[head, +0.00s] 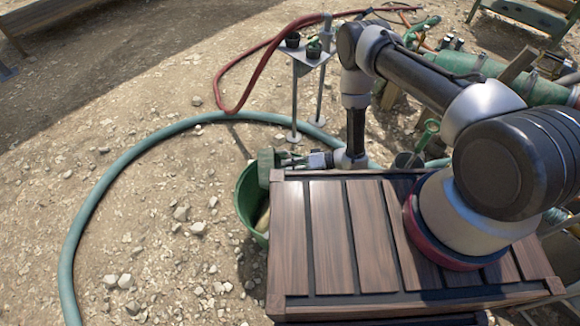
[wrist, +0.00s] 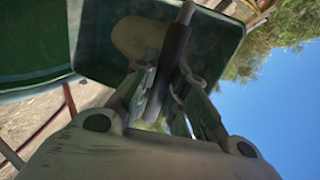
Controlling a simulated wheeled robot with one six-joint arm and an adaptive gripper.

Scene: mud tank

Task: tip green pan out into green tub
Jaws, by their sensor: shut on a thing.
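The green pan (head: 266,166) is held on edge over the green tub (head: 244,200), beside the wooden deck's far left corner. My gripper (head: 291,160) is shut on the pan's handle. In the wrist view the gripper (wrist: 168,85) pinches a dark bar-like handle (wrist: 176,45), with the green pan (wrist: 98,48) behind it. A tan patch shows on the pan; I cannot tell if it is mud. The green tub (wrist: 30,40) fills the upper left of that view. Something pale lies inside the tub; the deck hides its right side.
The wooden deck (head: 330,235) borders the tub on the right. A small stand (head: 306,55) with dark pots stands behind. A teal hose (head: 100,205) and a red hose (head: 222,90) cross the stony ground. Open ground lies left.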

